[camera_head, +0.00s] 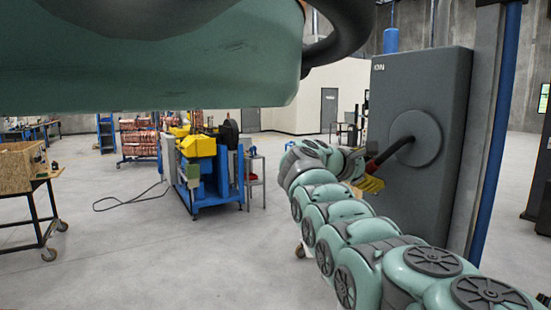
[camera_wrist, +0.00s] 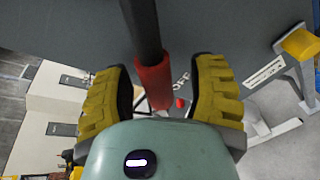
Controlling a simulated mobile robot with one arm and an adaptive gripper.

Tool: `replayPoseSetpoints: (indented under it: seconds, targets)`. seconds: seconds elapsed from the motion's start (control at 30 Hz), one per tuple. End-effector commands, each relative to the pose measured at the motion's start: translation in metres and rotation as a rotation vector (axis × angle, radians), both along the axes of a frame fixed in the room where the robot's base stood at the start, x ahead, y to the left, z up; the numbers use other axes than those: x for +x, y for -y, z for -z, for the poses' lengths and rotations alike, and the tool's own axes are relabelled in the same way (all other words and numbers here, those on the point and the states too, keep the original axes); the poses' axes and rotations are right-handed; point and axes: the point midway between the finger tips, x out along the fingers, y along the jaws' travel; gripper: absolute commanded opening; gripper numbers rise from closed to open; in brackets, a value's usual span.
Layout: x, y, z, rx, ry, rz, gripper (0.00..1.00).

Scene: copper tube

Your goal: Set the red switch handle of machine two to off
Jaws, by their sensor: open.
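The switch handle is a black lever with a red grip (camera_head: 372,167) on a grey cabinet (camera_head: 420,110). In the head view the lever slants down and left from its round hub (camera_head: 414,138). My gripper (camera_head: 370,184), with yellow fingers, is at the red end of the lever. In the wrist view the red grip (camera_wrist: 154,84) lies between the two spread fingers of my gripper (camera_wrist: 160,82), with gaps on both sides.
A blue pillar (camera_head: 494,130) stands right of the cabinet. A blue and yellow machine (camera_head: 205,165) stands further back, left of my arm. A wheeled wooden-box table (camera_head: 25,175) is at the far left. The floor between them is mostly clear, with a cable (camera_head: 130,202) on it.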

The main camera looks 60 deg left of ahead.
Motion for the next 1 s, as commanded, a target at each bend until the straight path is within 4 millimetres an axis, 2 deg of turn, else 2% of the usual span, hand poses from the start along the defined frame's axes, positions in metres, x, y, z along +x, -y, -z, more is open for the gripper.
replayPoseSetpoints:
  seconds: [0.17, 0.37, 0.5, 0.7, 0.83, 1.0]
  targets:
    - [-0.007, -0.002, -0.002, -0.001, 0.003, -0.002, 0.57]
    - [-0.032, -0.003, -0.007, 0.001, -0.002, -0.002, 0.57]
    - [-0.064, -0.006, -0.018, 0.004, -0.001, -0.002, 0.57]
    - [-0.099, -0.009, -0.028, -0.001, 0.001, -0.003, 0.57]
    - [-0.111, -0.01, -0.031, -0.001, 0.001, -0.004, 0.57]
    - [-0.116, -0.01, -0.032, -0.001, 0.001, -0.001, 0.57]
